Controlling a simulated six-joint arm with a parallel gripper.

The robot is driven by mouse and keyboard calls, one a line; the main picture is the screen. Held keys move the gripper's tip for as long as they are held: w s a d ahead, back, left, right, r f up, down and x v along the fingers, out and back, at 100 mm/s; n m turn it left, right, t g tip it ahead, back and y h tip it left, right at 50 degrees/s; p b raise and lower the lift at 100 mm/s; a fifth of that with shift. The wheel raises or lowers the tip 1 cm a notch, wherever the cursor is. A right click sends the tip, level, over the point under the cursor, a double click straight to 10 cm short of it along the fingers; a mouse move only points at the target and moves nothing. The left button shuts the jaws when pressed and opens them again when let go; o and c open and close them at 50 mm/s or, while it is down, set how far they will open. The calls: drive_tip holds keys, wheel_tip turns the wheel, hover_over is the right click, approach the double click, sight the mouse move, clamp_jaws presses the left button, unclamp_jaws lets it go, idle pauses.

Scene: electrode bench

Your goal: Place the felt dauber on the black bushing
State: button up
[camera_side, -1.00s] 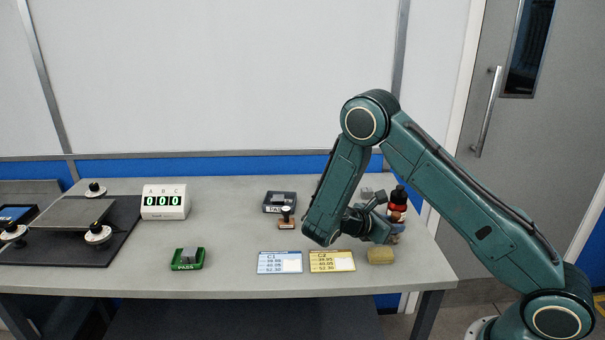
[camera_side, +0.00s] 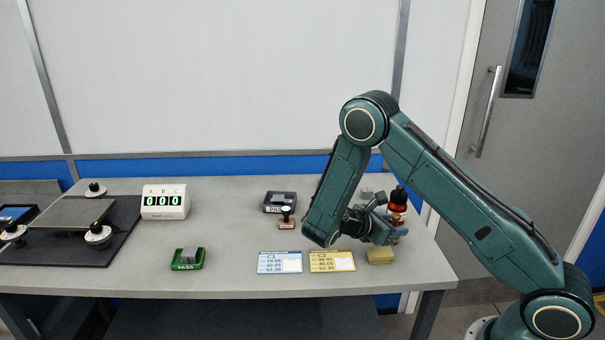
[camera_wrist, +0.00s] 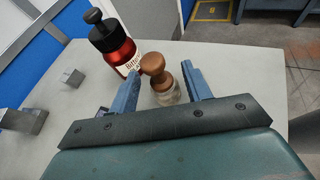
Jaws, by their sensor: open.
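In the wrist view a piece with a round brown knob and a pale, glassy-looking lower part (camera_wrist: 163,80), apparently the felt dauber, stands upright between my fingers. My gripper (camera_wrist: 161,70) is open around it, one finger on each side; whether either finger touches it is unclear. In the side view my gripper (camera_side: 385,233) is low over the right end of the bench, largely behind my own wrist. I cannot single out the black bushing with certainty. White round pads with black tops (camera_side: 98,234) sit around the grey plate at the left.
A red bottle with a black knobbed top (camera_wrist: 112,42) stands just behind the dauber. A yellow block (camera_side: 381,255) and a yellow card (camera_side: 332,262) lie in front. A stamp (camera_side: 287,218), green tray (camera_side: 187,265) and counter box (camera_side: 165,202) are further left. The mid-bench has clear room.

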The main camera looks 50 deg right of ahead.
drive_tip(key=v, duration=1.2)
drive_tip(key=shift+r, duration=0.15)
idle(0.3)
drive_tip(key=s+r+m+t+y, duration=0.2)
drive_tip(key=s+r+m+y, duration=0.15)
drive_tip(key=r, duration=0.25)
drive_tip(key=s+r+m+t+y, duration=0.2)
drive_tip(key=r+m+y, duration=0.2)
drive_tip(key=r+m, duration=0.15)
drive_tip(key=s+a+r+m+t+y, duration=0.2)
drive_tip(key=s+a+r, duration=0.1)
drive_tip(key=s, duration=0.4)
drive_tip(key=s+a+r+m+t+y, duration=0.2)
drive_tip(key=s+a+r+t+y, duration=0.1)
drive_tip(key=s+a, duration=0.2)
drive_tip(key=shift+s+m+t, duration=0.3)
drive_tip(key=shift+s+m, duration=0.1)
drive_tip(key=shift+s, duration=0.85)
drive_tip(key=shift+y, duration=0.25)
